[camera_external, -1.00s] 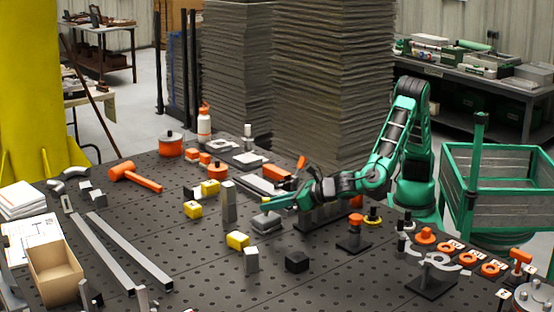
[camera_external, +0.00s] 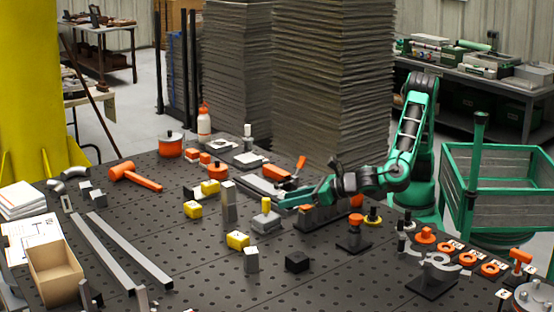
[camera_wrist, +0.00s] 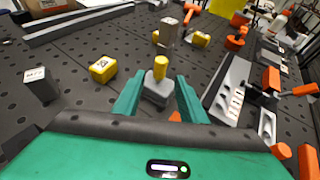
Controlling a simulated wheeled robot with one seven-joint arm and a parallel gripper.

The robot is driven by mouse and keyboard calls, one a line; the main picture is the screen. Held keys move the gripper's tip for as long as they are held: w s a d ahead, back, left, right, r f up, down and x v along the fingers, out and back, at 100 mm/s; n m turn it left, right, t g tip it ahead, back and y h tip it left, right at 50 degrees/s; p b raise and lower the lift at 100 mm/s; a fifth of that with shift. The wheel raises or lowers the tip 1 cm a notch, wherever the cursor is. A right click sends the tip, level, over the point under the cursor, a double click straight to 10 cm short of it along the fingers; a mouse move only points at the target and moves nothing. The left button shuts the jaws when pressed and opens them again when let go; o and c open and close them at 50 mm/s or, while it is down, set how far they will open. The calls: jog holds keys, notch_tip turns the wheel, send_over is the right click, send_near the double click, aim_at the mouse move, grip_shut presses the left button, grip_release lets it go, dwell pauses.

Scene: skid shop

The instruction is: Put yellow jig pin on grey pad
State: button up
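The yellow jig pin (camera_external: 266,205) stands upright on the grey pad (camera_external: 265,223) near the middle of the table. In the wrist view the pin (camera_wrist: 160,66) rests on top of the pad (camera_wrist: 157,90), with nothing holding it. My gripper (camera_external: 284,201) is just right of the pin in the outside view, apart from it. In the wrist view my green fingers (camera_wrist: 158,84) are spread wide and empty, with the pin and pad ahead between them.
A tall grey block (camera_external: 229,203) stands left of the pad. Yellow cubes (camera_external: 237,241) lie left and nearer. An orange-handled clamp (camera_external: 294,172) is behind my gripper. A black block (camera_external: 297,262) lies in front. The perforated table is clear between these things.

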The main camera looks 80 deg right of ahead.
jog(key=shift+v, duration=2.65)
